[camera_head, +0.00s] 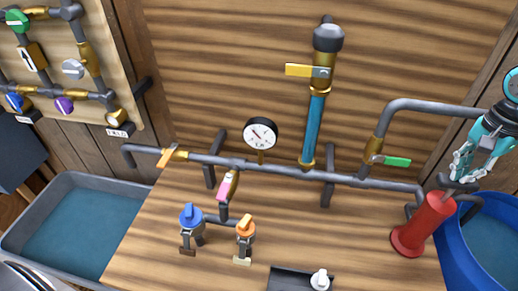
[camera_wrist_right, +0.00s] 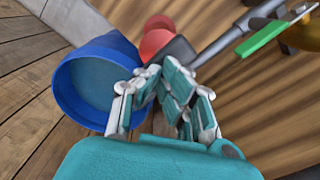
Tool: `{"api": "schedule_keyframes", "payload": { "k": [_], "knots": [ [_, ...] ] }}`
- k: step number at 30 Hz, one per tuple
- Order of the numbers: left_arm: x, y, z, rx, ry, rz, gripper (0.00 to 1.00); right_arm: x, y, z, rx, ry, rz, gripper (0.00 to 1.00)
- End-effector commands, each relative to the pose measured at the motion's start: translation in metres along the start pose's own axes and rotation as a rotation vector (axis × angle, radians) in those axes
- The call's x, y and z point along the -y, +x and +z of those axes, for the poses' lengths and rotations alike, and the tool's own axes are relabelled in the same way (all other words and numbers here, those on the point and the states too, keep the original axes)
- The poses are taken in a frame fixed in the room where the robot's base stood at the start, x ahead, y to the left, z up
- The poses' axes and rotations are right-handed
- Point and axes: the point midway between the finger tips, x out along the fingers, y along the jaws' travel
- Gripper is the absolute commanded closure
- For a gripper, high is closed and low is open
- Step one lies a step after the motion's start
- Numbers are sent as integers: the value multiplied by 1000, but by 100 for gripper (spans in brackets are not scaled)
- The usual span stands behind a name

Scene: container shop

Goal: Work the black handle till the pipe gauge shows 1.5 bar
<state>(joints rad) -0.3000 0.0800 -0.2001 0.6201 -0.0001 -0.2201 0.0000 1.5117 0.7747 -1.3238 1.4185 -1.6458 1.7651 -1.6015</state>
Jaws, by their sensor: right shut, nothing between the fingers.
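The round white pipe gauge (camera_head: 260,133) stands on the grey pipe in the middle of the head view. Its dark needle and dial marks are too small to read. A red hand pump (camera_head: 433,220) stands at the right of the wooden table. Its black handle (camera_head: 458,185) is at the top, and also shows in the right wrist view (camera_wrist_right: 176,50). My right gripper (camera_head: 463,168) is shut and empty just above the handle. Whether its fingertips touch the handle cannot be told. In the right wrist view its fingers (camera_wrist_right: 165,82) partly hide the handle. My left gripper is not in view.
A blue tub (camera_head: 458,262) stands right of the pump. The grey pipe (camera_head: 345,179) carries valves with yellow (camera_head: 300,70), green (camera_head: 397,161), orange (camera_head: 166,157) and pink (camera_head: 224,189) handles. Blue (camera_head: 190,215) and orange (camera_head: 245,227) knobs stand in front. A grey basin (camera_head: 62,183) is at left.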

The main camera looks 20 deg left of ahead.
Motion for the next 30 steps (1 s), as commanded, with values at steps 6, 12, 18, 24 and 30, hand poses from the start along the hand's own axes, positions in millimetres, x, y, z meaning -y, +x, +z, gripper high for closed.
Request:
{"api": "schedule_keyframes", "payload": {
  "k": [6, 12, 18, 24, 30],
  "knots": [
    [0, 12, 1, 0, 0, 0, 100, -1, 21, 1, 3, -1, 4, 100],
    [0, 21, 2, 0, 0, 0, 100, -1, 35, 1, 2, -1, 5, 100],
    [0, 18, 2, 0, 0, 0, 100, -1, 32, 1, 2, -2, 6, 100],
    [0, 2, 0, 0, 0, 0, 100, 0, 11, 1, 3, -2, 6, 100],
    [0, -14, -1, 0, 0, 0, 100, 0, -14, 1, 3, -2, 5, 100]
  ]
}}
